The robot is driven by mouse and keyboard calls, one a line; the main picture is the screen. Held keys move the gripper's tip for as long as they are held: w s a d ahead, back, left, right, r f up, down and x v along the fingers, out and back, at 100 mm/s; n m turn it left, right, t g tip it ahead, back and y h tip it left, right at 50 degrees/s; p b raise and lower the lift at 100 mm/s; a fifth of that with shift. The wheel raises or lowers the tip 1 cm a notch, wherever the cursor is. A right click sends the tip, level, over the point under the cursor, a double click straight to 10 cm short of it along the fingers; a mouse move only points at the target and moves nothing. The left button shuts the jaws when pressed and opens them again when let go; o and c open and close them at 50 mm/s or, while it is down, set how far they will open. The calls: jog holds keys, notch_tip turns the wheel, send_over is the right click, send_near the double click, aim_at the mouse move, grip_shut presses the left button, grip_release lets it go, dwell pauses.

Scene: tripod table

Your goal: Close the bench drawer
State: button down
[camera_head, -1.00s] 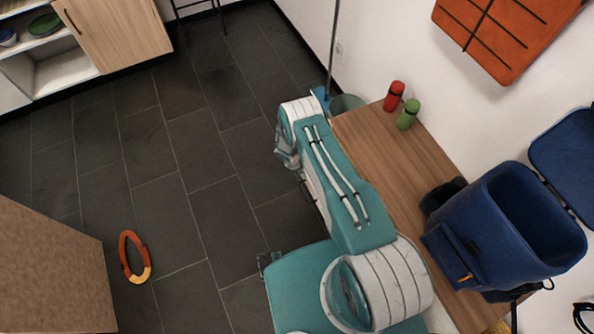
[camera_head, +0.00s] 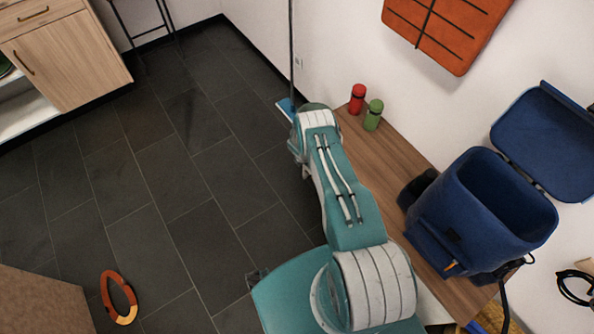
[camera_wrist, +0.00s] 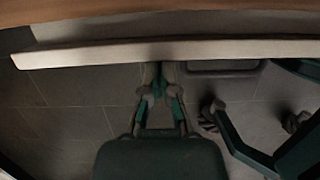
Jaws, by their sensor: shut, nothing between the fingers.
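The wooden bench (camera_head: 385,155) runs along the right wall in the head view, and my arm covers part of its near side. The drawer does not show clearly there. In the wrist view a long pale board (camera_wrist: 90,52), apparently the drawer front, crosses the top of the picture. A darker strip lies between it and the wooden edge (camera_wrist: 200,18) above, which looks like a gap. My gripper (camera_wrist: 161,70) is shut and empty, its fingertips at the board's lower edge. I cannot tell whether they touch it. In the head view the gripper is hidden behind my arm.
A red bottle (camera_head: 357,98), a green bottle (camera_head: 373,115) and a blue open-lidded bag (camera_head: 475,220) stand on the bench. An orange ring (camera_head: 118,298) lies on the floor. A cabinet (camera_head: 75,60) stands at upper left. The dark tiled floor between is mostly clear.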

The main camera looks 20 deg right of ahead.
jog(key=shift+w+d, duration=0.1)
jog(key=shift+d, duration=0.5)
